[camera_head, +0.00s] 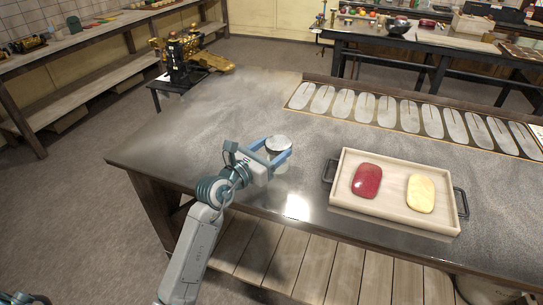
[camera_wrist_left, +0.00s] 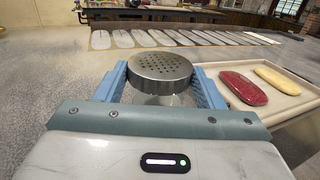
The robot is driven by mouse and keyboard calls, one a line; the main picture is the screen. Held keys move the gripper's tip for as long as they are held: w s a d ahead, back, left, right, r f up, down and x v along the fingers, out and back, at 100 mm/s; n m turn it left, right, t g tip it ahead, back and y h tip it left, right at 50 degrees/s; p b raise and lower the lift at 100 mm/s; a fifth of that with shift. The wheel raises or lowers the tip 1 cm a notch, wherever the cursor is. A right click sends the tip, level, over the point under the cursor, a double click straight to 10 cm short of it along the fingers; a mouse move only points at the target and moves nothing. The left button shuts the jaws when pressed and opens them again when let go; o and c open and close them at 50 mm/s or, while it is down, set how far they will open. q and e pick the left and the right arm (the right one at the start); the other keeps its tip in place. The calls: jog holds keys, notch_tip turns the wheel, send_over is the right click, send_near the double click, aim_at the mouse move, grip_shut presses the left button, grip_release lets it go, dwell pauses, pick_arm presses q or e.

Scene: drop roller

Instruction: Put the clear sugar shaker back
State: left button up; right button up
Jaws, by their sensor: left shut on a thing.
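The clear sugar shaker (camera_head: 278,146) has a round silver lid with holes and a see-through body. My left gripper (camera_head: 279,148) is shut on it, with one blue finger on each side. The shaker also shows in the left wrist view (camera_wrist_left: 160,68), lid up and upright between the fingers. Its body is mostly hidden below the lid, and I cannot tell whether its base touches the metal tabletop (camera_head: 230,120). My right gripper does not show.
A wooden tray (camera_head: 388,215) with black handles stands to the right, holding a red slab (camera_head: 367,181) and a yellow slab (camera_head: 420,194). A board with a row of pale oval shapes (camera_head: 364,107) lies along the back edge. The tabletop left of the shaker is clear.

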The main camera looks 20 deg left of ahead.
aim_at(271, 160)
pick_arm(q)
jog(key=shift+f, duration=1.75)
jog(key=o, duration=1.1)
jog(key=shift+o, duration=0.2)
jog(key=shift+r, duration=0.1)
jog(key=b+v, duration=0.1)
jog(key=v, duration=1.1)
